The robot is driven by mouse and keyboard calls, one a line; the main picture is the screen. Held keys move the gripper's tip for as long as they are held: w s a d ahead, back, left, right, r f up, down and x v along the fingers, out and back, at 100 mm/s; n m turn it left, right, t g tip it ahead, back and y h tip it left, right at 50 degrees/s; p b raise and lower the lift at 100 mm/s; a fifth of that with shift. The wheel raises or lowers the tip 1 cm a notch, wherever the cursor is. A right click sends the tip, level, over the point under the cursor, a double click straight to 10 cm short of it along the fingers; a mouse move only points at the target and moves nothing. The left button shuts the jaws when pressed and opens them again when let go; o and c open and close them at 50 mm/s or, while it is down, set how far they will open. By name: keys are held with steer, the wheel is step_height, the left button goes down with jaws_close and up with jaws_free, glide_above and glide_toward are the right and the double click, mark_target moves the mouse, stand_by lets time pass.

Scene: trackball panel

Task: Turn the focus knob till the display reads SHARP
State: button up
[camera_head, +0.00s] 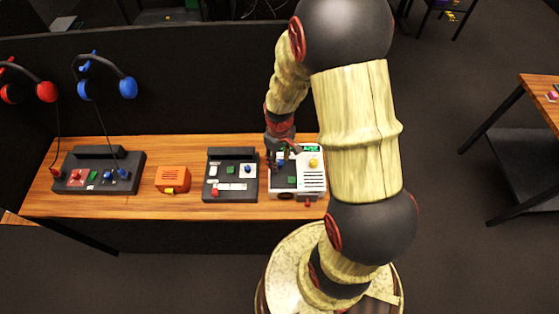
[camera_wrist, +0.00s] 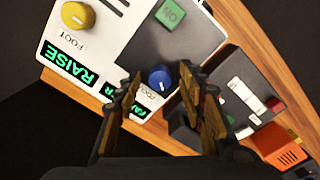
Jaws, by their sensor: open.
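The white panel (camera_head: 318,186) stands at the right end of the wooden bench, and its corner also shows in the wrist view (camera_wrist: 52,28). The blue knob (camera_wrist: 160,78) has a label beside it that looks like FOCUS. A green-lettered display (camera_wrist: 140,112) near it is partly hidden by a finger; its full word cannot be read. My gripper (camera_wrist: 160,82) is open, its fingertips on either side of the blue knob, with gaps showing. Whether the tips are down at knob height I cannot tell. In the head view my gripper (camera_head: 282,163) is over the panel's left part.
The panel also has a yellow knob (camera_wrist: 77,15) labelled FOOT, a display (camera_wrist: 70,63) reading RAISE and a green ON button (camera_wrist: 170,13). A black panel (camera_head: 231,192), an orange box (camera_head: 172,179) and another dark panel (camera_head: 98,160) stand to the left. Headsets (camera_head: 105,88) hang behind.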

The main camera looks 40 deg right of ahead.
steer(key=shift+c, duration=1.1)
steer(key=c, duration=0.7)
jaws_close()
